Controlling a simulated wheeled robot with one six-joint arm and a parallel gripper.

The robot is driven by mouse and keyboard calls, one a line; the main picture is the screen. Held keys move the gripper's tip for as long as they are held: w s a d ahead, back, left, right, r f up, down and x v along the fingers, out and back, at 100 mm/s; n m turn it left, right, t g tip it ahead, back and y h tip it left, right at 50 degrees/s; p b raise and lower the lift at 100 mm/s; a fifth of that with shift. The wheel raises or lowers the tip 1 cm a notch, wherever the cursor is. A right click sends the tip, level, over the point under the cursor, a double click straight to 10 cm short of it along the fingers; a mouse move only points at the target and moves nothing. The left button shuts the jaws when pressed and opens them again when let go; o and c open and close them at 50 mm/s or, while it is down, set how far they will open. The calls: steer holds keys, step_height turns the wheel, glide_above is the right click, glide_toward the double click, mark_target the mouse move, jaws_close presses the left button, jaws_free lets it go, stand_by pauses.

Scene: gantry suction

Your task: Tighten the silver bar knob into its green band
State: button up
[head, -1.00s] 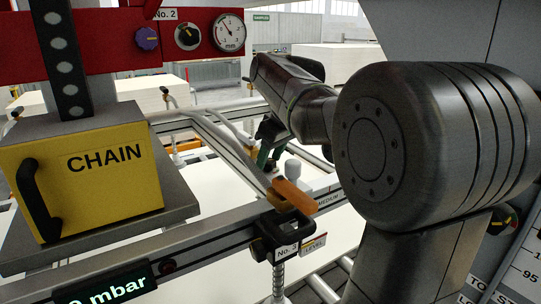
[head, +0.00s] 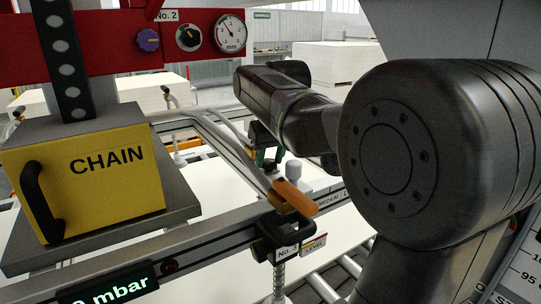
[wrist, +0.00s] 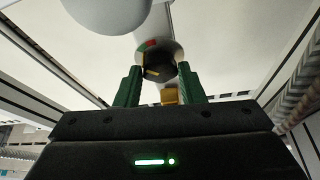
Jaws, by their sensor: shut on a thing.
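My gripper (wrist: 158,72) has its green fingers closed in around a dark round knob end (wrist: 159,68) in the wrist view. A red and green dial mark (wrist: 150,44) and a thin yellow pointer show on this round part. The knob's silver bar is not clear between the fingers. In the head view my gripper (head: 265,158) is small, behind the near rail and beside a grey cylinder (head: 293,170). The knob is hidden there by my gripper and wrist.
An orange handle (head: 295,197) on the rail clamp stands just in front of my gripper. A yellow CHAIN box (head: 95,180) is at the left. A red panel (head: 105,62) with a gauge (head: 231,34) is above. White sheets (head: 210,245) lie below the frame.

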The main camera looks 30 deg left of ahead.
steer(key=o, duration=1)
steer(key=shift+r, duration=0.1)
steer(key=v, duration=1.3)
steer(key=shift+s+d+r+b, duration=0.1)
steer(key=shift+d+r+b, duration=0.05)
steer(key=shift+r+b, duration=0.2)
